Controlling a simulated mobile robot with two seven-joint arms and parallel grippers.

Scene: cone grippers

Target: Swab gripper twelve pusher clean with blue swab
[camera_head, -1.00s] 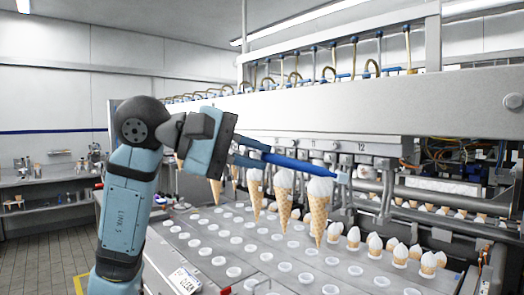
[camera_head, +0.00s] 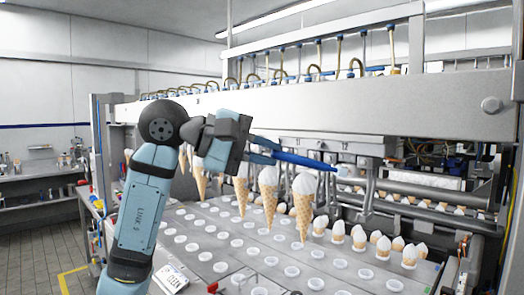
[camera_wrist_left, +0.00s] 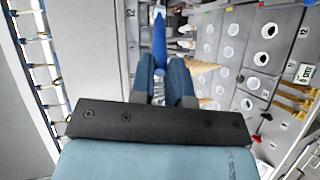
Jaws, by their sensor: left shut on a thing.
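My left gripper (camera_head: 266,151) is shut on the handle of the blue swab (camera_head: 305,160), high over the tray deck. The swab points right, its tip by gripper twelve (camera_head: 346,147) at the right end of the gripper row. I cannot tell whether the tip touches the pusher, which I cannot make out. No cone hangs under gripper twelve. In the left wrist view the swab (camera_wrist_left: 160,35) stands out ahead of the shut fingers (camera_wrist_left: 163,66). My right gripper is out of view.
Cones hang left of gripper twelve; the rightmost one (camera_head: 303,205) is just below the swab. Below lies a deck (camera_head: 230,225) with rows of round holes. More white-topped cones (camera_head: 383,247) stand at its right. A machine beam (camera_head: 350,100) runs above.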

